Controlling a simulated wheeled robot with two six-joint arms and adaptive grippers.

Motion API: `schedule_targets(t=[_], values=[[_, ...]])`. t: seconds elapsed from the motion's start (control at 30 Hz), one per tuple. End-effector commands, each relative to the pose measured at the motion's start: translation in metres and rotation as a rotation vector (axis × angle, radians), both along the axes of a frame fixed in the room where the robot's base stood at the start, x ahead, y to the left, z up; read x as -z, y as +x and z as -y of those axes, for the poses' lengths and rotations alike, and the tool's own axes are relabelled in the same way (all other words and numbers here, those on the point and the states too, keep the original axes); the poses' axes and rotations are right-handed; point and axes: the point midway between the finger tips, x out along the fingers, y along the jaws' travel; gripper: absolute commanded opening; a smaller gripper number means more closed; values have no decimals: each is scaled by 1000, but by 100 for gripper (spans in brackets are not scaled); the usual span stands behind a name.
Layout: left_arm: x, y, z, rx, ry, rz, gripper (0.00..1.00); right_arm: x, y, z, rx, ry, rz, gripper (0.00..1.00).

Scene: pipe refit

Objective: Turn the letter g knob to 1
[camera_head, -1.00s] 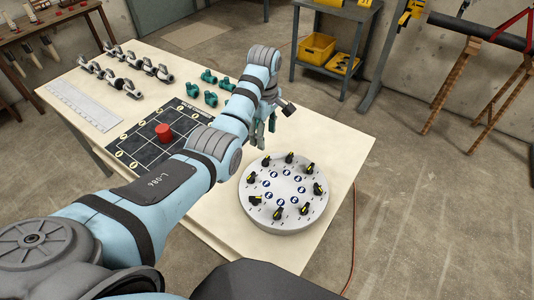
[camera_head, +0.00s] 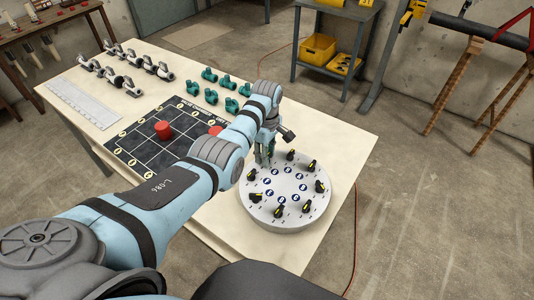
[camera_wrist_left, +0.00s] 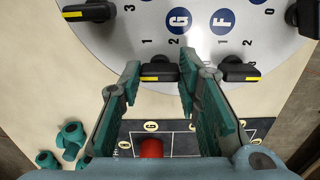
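A round grey dial plate (camera_head: 262,212) on the table carries several black knobs with yellow marks around a ring of blue letter discs. In the left wrist view, the G disc (camera_wrist_left: 179,21) lies near the top. The black knob outward from it, the G knob (camera_wrist_left: 150,73), has a yellow stripe and lies crosswise, with figures 1 and 2 above it. My left gripper (camera_head: 265,160) is over the plate's far edge. In the wrist view its open green fingers (camera_wrist_left: 158,78) are to either side of the G knob; contact cannot be told. My right gripper is not in view.
The F knob (camera_wrist_left: 240,72) is close outside the right finger. Another knob (camera_wrist_left: 88,12) is at upper left. A red cylinder (camera_head: 163,130) stands on a black grid mat (camera_head: 130,155). Teal fittings (camera_head: 210,96) and metal pipe parts (camera_head: 120,82) lie further back.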

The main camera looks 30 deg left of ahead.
Motion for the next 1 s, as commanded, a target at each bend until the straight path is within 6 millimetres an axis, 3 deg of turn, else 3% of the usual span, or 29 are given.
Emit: schedule_targets(t=[0.47,1.0], values=[[0,-1,0,81,0,-2,3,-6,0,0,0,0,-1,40],[0,-1,0,529,-1,-3,3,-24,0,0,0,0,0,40]])
